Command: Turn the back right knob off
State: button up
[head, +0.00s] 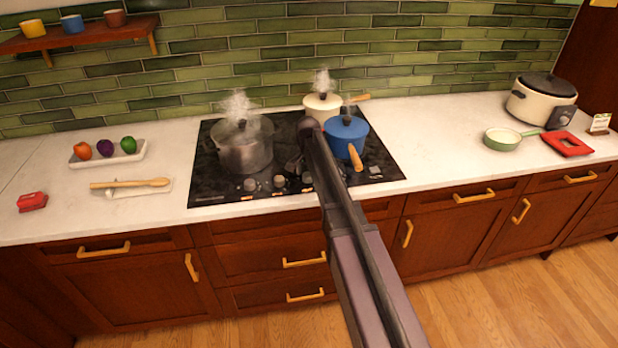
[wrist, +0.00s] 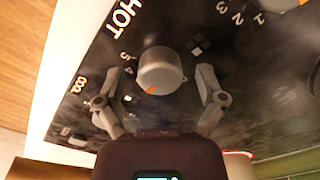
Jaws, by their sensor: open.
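The black glass cooktop (head: 215,187) has a row of round grey knobs along its front. Two of them, a left knob (head: 249,184) and one to its right (head: 279,181), show clearly; my arm covers part of the row. My gripper (wrist: 155,78) is open, its fingers on either side of a knob (wrist: 162,70) with a gap on both sides. That knob's orange mark points down and left in the wrist view, near printed numbers. A small four-square icon sits beside it, too small to read. Another knob (wrist: 278,4) is cut off at the top right.
A steaming glass-like pot (head: 245,150) stands at left on the cooktop, a steaming cream pot (head: 318,105) at the back, and a blue saucepan (head: 346,133) at right, its wooden handle pointing forward near my arm. "HOT" lettering shows on the glass.

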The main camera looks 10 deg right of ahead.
jog(key=c, duration=1.2)
jog(key=shift+o, duration=0.2)
jog(key=shift+d, duration=0.2)
jog(key=shift+a, duration=0.15)
